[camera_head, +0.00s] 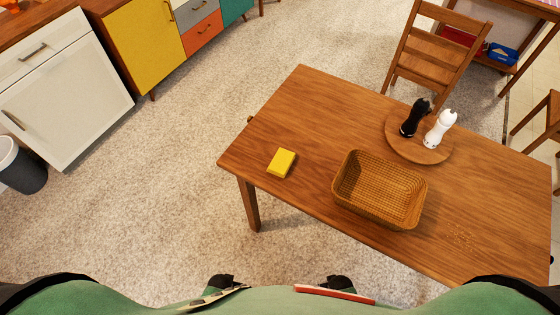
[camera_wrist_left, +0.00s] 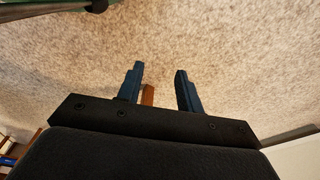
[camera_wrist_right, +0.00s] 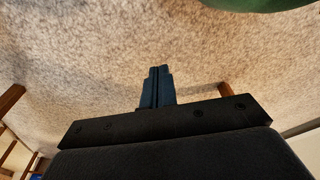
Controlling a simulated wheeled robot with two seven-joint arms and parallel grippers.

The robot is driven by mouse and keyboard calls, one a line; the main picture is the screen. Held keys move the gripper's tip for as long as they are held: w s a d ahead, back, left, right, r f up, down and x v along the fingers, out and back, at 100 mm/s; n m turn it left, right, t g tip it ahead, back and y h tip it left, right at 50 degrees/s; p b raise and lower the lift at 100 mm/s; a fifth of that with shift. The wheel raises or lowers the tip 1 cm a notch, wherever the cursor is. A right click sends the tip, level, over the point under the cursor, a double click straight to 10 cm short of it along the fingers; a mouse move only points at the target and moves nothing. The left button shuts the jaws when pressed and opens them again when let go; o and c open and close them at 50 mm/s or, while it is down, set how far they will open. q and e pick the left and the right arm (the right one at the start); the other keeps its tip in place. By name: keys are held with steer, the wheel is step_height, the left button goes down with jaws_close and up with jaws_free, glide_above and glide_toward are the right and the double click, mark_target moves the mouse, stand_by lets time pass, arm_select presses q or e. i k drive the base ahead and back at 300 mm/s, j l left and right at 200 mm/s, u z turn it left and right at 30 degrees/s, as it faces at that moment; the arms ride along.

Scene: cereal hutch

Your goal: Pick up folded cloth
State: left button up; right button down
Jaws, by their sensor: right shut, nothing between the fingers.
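The folded cloth (camera_head: 281,163) is a small yellow block-like bundle lying on the left part of the wooden table (camera_head: 300,110), near its left corner. It does not show in either wrist view. My left gripper (camera_wrist_left: 158,75) is open and empty in the left wrist view, with carpet behind it. My right gripper (camera_wrist_right: 158,72) is shut with its fingers together and nothing between them, also over carpet. In the head view both grippers' fingers are out of sight or too unclear to tell; both are away from the cloth.
A wicker basket (camera_head: 345,200) stands on the table right of the cloth. Behind it, a round board (camera_head: 402,148) holds a black shaker (camera_head: 411,121) and a white shaker (camera_head: 436,130). A chair (camera_head: 437,50) stands at the far side. Open carpet lies left of the table.

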mark_target(280, 164)
steer(key=k+l+u, duration=0.25)
steer(key=l+u, duration=0.2)
steer(key=k+l+u, duration=0.75)
steer(key=l+u, duration=0.15)
